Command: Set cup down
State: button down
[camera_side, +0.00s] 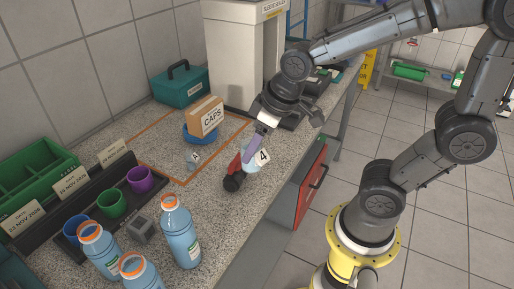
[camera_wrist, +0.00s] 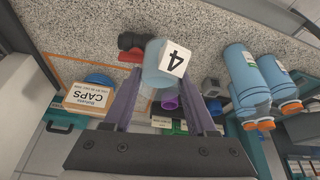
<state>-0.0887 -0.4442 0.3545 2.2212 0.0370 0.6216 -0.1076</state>
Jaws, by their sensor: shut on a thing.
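A pale blue translucent cup with a white label marked 4 (camera_side: 250,157) is between the purple fingers of my gripper (camera_side: 253,152), low over the speckled counter near its front edge. In the wrist view the cup (camera_wrist: 157,66) sits between the fingertips (camera_wrist: 157,82), so my gripper is shut on it. I cannot tell whether the cup touches the counter. A red and black object (camera_side: 233,180) is right beside the cup in the side view, and it also shows in the wrist view (camera_wrist: 130,44).
An orange outlined area (camera_side: 179,182) holds a small clear item with a tag (camera_side: 194,157) and a blue bowl with a CAPS box (camera_side: 206,117). Blue bottles (camera_side: 181,234), a grey block (camera_side: 142,229) and a dark rack with coloured cups (camera_side: 141,179) stand at the left.

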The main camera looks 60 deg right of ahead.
jog(key=s+d+m+h, duration=0.25)
jog(key=d+m, duration=0.35)
jog(key=d, duration=0.9)
jog(key=shift+m, duration=0.3)
jog(key=shift+w+d+f, duration=1.1)
jog(key=shift+w+f, duration=0.9)
jog(key=shift+f, duration=0.15)
jog(key=shift+w+d+f, duration=1.15)
jog(key=shift+w+f, duration=0.9)
jog(key=shift+f, duration=0.05)
jog(key=shift+w+d+f, duration=1.1)
jog(key=shift+w+f, duration=0.9)
jog(key=shift+f, duration=0.15)
jog(key=shift+f, duration=0.15)
jog(key=shift+c, duration=1)
grip_release()
